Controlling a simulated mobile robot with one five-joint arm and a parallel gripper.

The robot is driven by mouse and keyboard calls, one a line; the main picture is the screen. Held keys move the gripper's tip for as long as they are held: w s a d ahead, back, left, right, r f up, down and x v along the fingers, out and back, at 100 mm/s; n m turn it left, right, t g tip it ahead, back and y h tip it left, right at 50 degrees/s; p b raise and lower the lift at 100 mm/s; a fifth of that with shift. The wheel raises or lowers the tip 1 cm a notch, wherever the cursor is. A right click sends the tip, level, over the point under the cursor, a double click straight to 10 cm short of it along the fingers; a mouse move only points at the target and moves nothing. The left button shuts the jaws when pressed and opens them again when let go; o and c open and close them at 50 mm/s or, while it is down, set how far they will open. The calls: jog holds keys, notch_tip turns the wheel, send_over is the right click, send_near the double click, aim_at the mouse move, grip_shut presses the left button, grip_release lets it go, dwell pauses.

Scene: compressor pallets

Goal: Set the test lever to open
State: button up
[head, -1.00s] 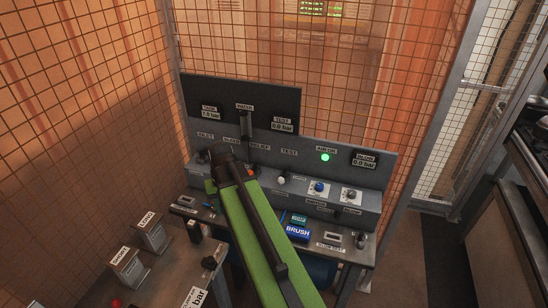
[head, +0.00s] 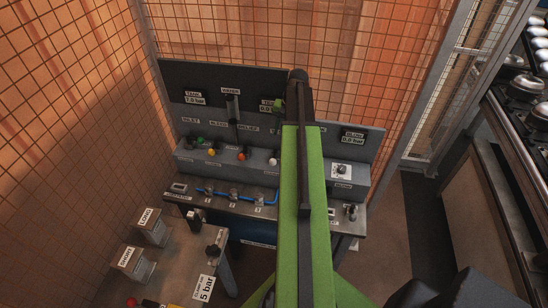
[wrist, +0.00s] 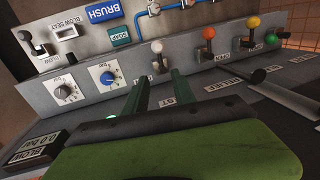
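The test lever has a white knob (wrist: 157,47) in the wrist view, beyond the gap between my fingertips and apart from them. Its white knob (head: 273,161) also shows in the head view, just left of my arm. My gripper (wrist: 159,80) has two green fingers spread apart with nothing between them. In the head view my arm hides most of the gripper. The TEST label (wrist: 167,101) is partly covered by a finger. I cannot tell from the knob alone which setting the lever is at.
Orange (wrist: 208,32), yellow (wrist: 253,22) and green (wrist: 271,39) lever knobs stand in the same row. A dark rod (wrist: 268,75) sticks out near the relief label.

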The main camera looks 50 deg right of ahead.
aim_at(274, 157)
jog(key=f+b, duration=0.4)
jog(key=w+a+f+b, duration=0.1)
jog(key=f+b, duration=0.3)
jog(key=f, duration=0.1)
jog(key=w+f+b, duration=0.1)
jog(key=f+b, duration=0.3)
jog(key=f, duration=0.1)
jog(key=shift+w+a, duration=0.15)
jog(key=shift+a, duration=0.1)
jog(key=shift+r, duration=0.1)
jog(key=shift+c, duration=0.2)
grip_shut()
jog(key=shift+a, duration=0.1)
